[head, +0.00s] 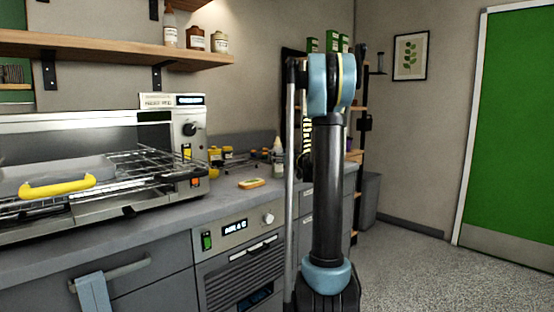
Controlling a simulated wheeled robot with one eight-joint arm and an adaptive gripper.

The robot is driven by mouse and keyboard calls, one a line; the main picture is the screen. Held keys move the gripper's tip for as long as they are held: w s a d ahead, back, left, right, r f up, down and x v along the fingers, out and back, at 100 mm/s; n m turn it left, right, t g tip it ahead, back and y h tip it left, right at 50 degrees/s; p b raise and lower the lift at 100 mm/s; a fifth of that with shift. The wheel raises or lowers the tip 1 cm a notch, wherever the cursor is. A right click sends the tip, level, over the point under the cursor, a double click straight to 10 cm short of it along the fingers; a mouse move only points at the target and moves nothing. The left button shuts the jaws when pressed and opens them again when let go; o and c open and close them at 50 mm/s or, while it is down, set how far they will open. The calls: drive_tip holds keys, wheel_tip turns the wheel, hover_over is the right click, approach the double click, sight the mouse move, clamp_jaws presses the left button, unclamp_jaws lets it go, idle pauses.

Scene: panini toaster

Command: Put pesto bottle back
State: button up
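A pale squeeze bottle (277,152) with a pointed tip stands upright on the grey counter (225,186), just left of my arm. My arm stands upright in the middle of the view and hides part of the counter's far end. My gripper cannot be made out.
The panini toaster (187,125) is at left, its wire rack and yellow-handled tray (57,187) sticking out. Small jars (215,155) and a sandwich-like item (251,183) are on the counter. Two jars (196,39) stand on the shelf. Floor (440,275) at right is clear.

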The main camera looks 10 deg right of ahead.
drive_tip(key=v, duration=1.1)
drive_tip(key=s+a+f+g, duration=0.3)
drive_tip(key=s+a+f, duration=0.15)
drive_tip(key=s, duration=0.35)
drive_tip(key=s+a+f+g+h, duration=0.1)
drive_tip(key=s+a+f+g, duration=0.2)
drive_tip(key=s+a, duration=0.3)
drive_tip(key=s+a+f+g, duration=0.3)
drive_tip(key=s+f, duration=0.1)
drive_tip(key=s, duration=0.5)
drive_tip(key=s+d+f+m+g+h, duration=0.2)
drive_tip(key=s+f, duration=0.4)
drive_tip(key=s, duration=0.5)
drive_tip(key=s+d+f+m+g+h, duration=0.2)
drive_tip(key=s+d+f+h, duration=0.3)
drive_tip(key=s, duration=0.7)
wheel_tip(320, 180, down, 3)
drive_tip(key=shift+d+r+m+g, duration=0.25)
drive_tip(key=shift+d+m+g, duration=0.15)
drive_tip(key=shift+m, duration=0.2)
drive_tip(key=shift+w, duration=0.15)
